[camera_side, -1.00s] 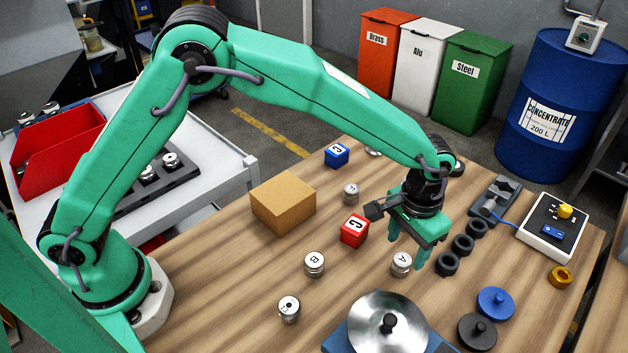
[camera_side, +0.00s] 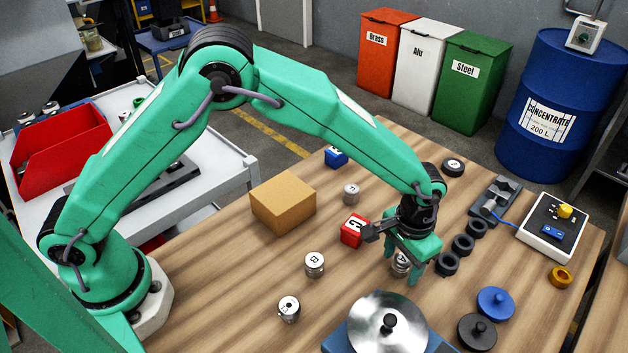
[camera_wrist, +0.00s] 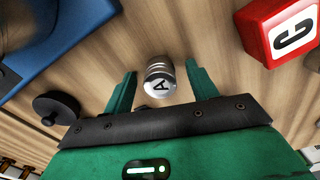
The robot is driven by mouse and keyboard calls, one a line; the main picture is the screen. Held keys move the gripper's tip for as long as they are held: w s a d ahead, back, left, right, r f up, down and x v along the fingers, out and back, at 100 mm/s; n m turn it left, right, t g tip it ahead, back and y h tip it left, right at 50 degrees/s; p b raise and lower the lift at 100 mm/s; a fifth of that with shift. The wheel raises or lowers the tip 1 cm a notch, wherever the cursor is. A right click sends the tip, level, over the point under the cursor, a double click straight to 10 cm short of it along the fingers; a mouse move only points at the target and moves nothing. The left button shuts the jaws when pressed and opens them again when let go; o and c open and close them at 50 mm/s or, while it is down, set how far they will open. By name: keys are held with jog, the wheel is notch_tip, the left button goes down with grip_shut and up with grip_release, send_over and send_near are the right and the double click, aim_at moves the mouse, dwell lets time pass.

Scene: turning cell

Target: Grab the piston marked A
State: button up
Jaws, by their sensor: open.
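The silver piston marked A (camera_wrist: 160,80) stands on the wooden table. In the wrist view it lies between the two green fingers of my gripper (camera_wrist: 162,88), with a gap on each side. In the side view my gripper (camera_side: 401,271) points down with its fingers around piston A (camera_side: 400,264), which is partly hidden by them. My gripper is open, and no finger visibly touches the piston.
A red cube marked C (camera_side: 354,230) stands close to the left of my gripper. Piston B (camera_side: 315,264) is further left. Black rings (camera_side: 447,264) stand close on the right. A blue-based fixture with a metal disc (camera_side: 375,325) is in front.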

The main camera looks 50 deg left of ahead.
aim_at(403, 260)
jog(key=shift+c, duration=0.2)
jog(key=c, duration=1.1)
jog(key=shift+r, duration=0.15)
jog(key=shift+r, duration=4.9)
